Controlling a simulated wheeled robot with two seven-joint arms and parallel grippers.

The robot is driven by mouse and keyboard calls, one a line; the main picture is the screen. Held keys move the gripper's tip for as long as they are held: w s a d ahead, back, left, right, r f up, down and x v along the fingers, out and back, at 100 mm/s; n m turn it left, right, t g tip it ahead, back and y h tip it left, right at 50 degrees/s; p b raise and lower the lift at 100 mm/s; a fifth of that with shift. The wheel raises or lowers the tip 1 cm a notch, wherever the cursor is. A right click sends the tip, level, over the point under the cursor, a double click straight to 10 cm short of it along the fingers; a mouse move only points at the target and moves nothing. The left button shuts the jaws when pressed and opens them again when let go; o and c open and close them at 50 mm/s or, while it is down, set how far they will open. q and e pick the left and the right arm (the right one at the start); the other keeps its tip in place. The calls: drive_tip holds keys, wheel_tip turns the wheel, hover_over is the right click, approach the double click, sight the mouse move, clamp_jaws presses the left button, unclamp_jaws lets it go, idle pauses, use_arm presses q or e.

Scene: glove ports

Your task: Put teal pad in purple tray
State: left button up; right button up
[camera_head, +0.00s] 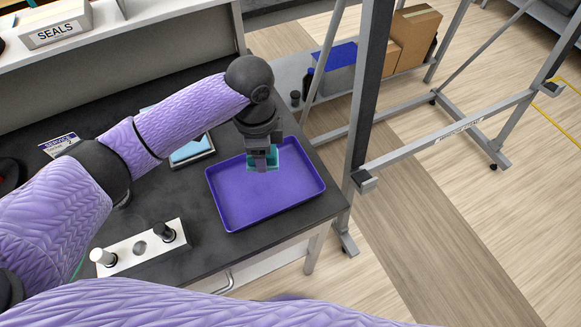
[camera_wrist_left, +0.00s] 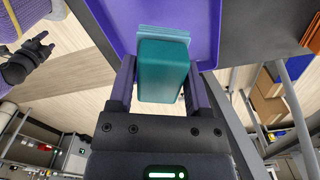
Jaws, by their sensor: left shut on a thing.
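The teal pad (camera_head: 263,160) is at the far part of the purple tray (camera_head: 262,203), under my left gripper (camera_head: 262,152). In the left wrist view the teal pad (camera_wrist_left: 162,70) is a block with a paler layer at one end. My left gripper (camera_wrist_left: 158,88) is shut on it, one finger on each side. The purple tray (camera_wrist_left: 207,30) shows behind the pad. I cannot tell whether the pad touches the tray floor. My right gripper (camera_wrist_left: 28,62) shows small at the left of the left wrist view, away from the tray; its jaw state is unclear.
The tray lies near the right edge of the dark bench (camera_head: 320,168). A white block with knobs (camera_head: 140,248) stands at the front left. A pale blue-topped box (camera_head: 190,150) lies left of the tray. A metal frame (camera_head: 370,100) stands to the right.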

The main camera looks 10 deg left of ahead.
sight(264, 185)
use_arm(q)
drive_tip(key=f+b, duration=0.1)
drive_tip(key=f, duration=0.3)
drive_tip(key=f+b, duration=0.1)
drive_tip(key=f, duration=0.4)
drive_tip(key=shift+s+a, duration=0.15)
drive_tip(key=shift+a, duration=0.05)
use_arm(e)
drive_tip(key=f, duration=0.2)
drive_tip(key=a, duration=0.1)
drive_tip(key=shift+s+f, duration=0.35)
drive_tip(key=shift+f, duration=0.05)
use_arm(q)
drive_tip(key=o, duration=1.2)
drive_tip(key=shift+o, duration=0.2)
wheel_tip(264, 185, up, 12)
drive_tip(key=p, duration=0.3)
drive_tip(key=shift+r, duration=0.1)
use_arm(e)
drive_tip(key=r, duration=0.3)
drive_tip(key=shift+w+d+r, duration=0.1)
drive_tip(key=shift+w+r, duration=0.15)
drive_tip(key=shift+r, duration=0.05)
